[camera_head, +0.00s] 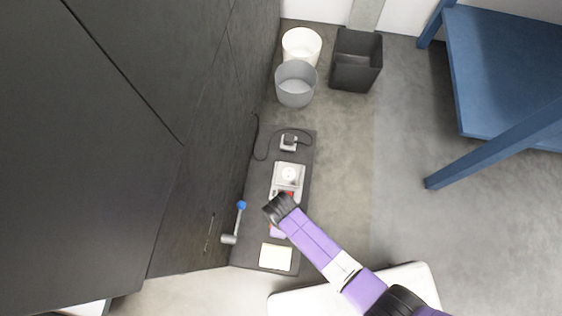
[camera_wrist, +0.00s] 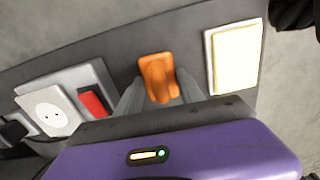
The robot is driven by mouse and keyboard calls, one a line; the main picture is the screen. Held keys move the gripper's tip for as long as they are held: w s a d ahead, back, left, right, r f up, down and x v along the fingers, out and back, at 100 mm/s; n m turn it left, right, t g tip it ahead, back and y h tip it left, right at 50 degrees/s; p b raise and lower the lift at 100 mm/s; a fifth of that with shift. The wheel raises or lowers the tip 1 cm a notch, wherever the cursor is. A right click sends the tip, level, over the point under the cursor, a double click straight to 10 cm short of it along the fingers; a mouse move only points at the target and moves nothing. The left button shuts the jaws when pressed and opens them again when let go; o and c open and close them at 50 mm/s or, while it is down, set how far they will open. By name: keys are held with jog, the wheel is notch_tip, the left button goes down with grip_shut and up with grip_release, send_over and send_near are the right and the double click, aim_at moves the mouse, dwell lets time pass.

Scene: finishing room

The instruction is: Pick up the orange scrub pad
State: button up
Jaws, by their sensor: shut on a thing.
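The orange scrub pad (camera_wrist: 158,76) stands between the two grey fingers of my gripper (camera_wrist: 160,92) in the wrist view. My gripper is shut on it. Both fingers reach along its sides, and its lower part is hidden by my gripper body. The dark grey bench top lies close behind the pad; I cannot tell whether the pad touches it. In the head view my gripper (camera_head: 278,208) is over the middle of the narrow dark bench (camera_head: 250,262), and it largely hides the pad there.
A cream block (camera_wrist: 234,57) lies right of the pad; a red item (camera_wrist: 92,102) and a white socket-like plate (camera_wrist: 50,108) lie left. A blue-ended tool (camera_head: 240,206) is at the bench's left edge. Bins (camera_head: 356,62) stand beyond the bench. Open floor (camera_head: 400,130) lies right.

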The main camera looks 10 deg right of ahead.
jog(key=shift+r, duration=0.15)
notch_tip(320, 180, up, 20)
jog(key=p, duration=1)
